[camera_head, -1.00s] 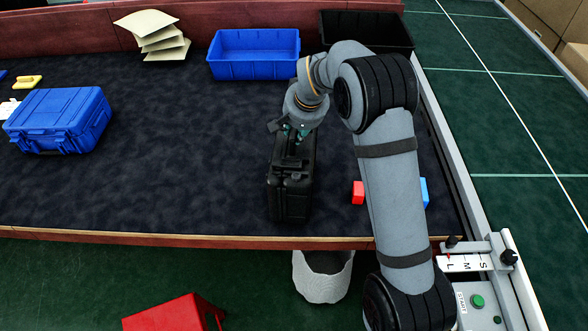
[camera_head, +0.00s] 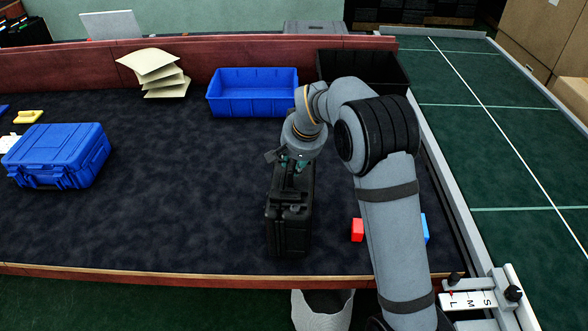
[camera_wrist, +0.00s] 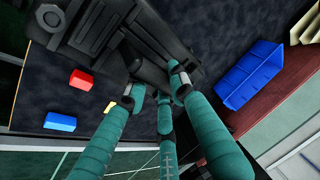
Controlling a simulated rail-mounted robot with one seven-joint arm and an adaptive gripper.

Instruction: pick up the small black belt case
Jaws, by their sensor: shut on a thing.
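The small black belt case (camera_head: 289,222) stands on the dark table mat, near the front edge, with its latched end toward the camera. It also shows in the wrist view (camera_wrist: 95,32), cut off by the top edge. My gripper (camera_head: 291,163) is at the far end of the case, above it. In the wrist view my gripper (camera_wrist: 155,86) has its teal fingers closed around a narrow black part of the case. The exact contact is partly hidden by the fingers. I cannot see a gap between case and table.
A red block (camera_head: 357,230) and a blue block (camera_head: 425,228) lie right of the case, beside my arm. A blue case (camera_head: 58,150) lies at left. A blue bin (camera_head: 253,97), a black bin (camera_head: 385,70) and stacked beige packets (camera_head: 158,72) are at the back. The middle mat is clear.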

